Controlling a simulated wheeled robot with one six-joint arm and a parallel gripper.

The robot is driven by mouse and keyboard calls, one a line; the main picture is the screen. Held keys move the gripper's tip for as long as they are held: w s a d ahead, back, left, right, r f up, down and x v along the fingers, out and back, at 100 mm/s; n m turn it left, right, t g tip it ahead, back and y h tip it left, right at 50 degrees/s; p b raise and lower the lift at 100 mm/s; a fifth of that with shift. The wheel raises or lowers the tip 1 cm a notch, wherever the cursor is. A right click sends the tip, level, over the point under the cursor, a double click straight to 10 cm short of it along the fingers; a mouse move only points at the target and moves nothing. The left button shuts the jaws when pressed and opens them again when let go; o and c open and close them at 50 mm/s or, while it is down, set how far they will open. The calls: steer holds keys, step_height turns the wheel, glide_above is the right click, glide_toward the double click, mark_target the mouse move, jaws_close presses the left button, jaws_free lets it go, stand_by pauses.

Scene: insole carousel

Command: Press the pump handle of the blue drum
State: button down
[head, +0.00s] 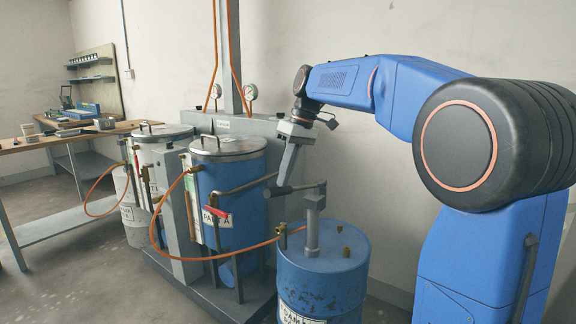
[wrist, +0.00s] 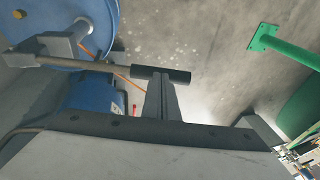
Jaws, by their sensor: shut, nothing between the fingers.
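The blue drum (head: 322,275) stands on the floor at the lower middle of the head view, and part of its lid (wrist: 95,20) shows in the wrist view. A grey pump (head: 313,228) rises from its lid. The pump handle (head: 302,187) reaches left from the pump top, about level, to a black grip (head: 277,191). In the wrist view the handle (wrist: 110,65) crosses from the left, ending in the grip (wrist: 178,76). My gripper (head: 285,181) is shut and empty, pointing down, its tips at the grip. I cannot tell whether they touch it.
A blue tank (head: 230,195) and a second lidded tank (head: 158,165) stand left of the drum on a grey base. An orange hose (head: 165,192) loops in front. A workbench (head: 75,137) stands far left. Open floor lies front left.

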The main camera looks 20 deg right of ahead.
steer(key=shift+a+f, duration=0.1)
steer(key=shift+f, duration=0.1)
stand_by(0.3)
steer(key=shift+s+a+f, duration=0.2)
steer(key=shift+a+f, duration=0.05)
steer(key=shift+f, duration=0.3)
step_height(320, 180, down, 14)
steer(key=s+a+t+h, duration=0.1)
steer(key=t+h, duration=0.2)
steer(key=h, duration=0.1)
steer(key=shift+s, duration=0.1)
steer(key=v, duration=1)
steer(key=a+v, duration=0.1)
steer(key=v, duration=0.4)
steer(key=shift+a, duration=0.1)
